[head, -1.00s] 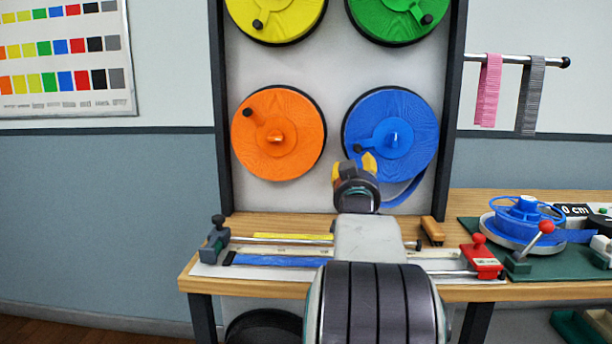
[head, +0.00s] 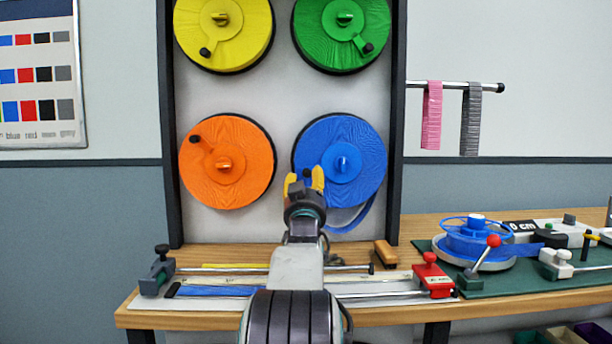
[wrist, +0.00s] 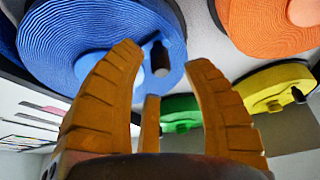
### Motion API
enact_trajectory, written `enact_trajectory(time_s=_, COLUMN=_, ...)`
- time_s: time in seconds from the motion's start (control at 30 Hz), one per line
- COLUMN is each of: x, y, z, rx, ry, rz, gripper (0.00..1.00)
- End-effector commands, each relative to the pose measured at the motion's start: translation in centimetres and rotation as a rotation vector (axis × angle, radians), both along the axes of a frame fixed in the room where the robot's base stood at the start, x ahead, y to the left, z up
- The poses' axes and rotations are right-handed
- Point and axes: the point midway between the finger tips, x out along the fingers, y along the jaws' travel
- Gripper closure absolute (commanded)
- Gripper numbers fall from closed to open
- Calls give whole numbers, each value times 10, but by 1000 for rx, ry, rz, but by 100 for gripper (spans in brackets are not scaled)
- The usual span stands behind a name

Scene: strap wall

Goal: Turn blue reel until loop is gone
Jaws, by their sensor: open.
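The blue reel (head: 355,140) is at the lower right of the reel panel, with a dark crank knob (head: 307,173) at its lower left edge. A slack loop of blue strap (head: 350,219) hangs below it. My gripper (head: 304,178) is open in front of the reel's lower left. In the head view its yellow fingers stand either side of the knob. In the wrist view the blue reel (wrist: 70,30) fills the upper left, and its knob (wrist: 161,58) shows in the gap between the open fingers (wrist: 162,57). I cannot tell whether the fingers touch the knob.
Orange (head: 226,185), yellow (head: 240,40) and green (head: 325,45) reels share the panel. The bench (head: 420,230) below carries a strap track with a red clamp (head: 432,276), a brown block (head: 386,253) and a small blue reel (head: 470,240) on a green mat.

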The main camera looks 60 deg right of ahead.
Motion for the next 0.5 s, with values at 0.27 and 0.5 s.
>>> enact_trajectory(time_s=0.27, x=9, y=-17, z=8, rx=0, ry=0, rz=0, gripper=55)
enact_trajectory(time_s=0.5, x=13, y=-23, z=11, rx=0, ry=0, rz=0, gripper=55)
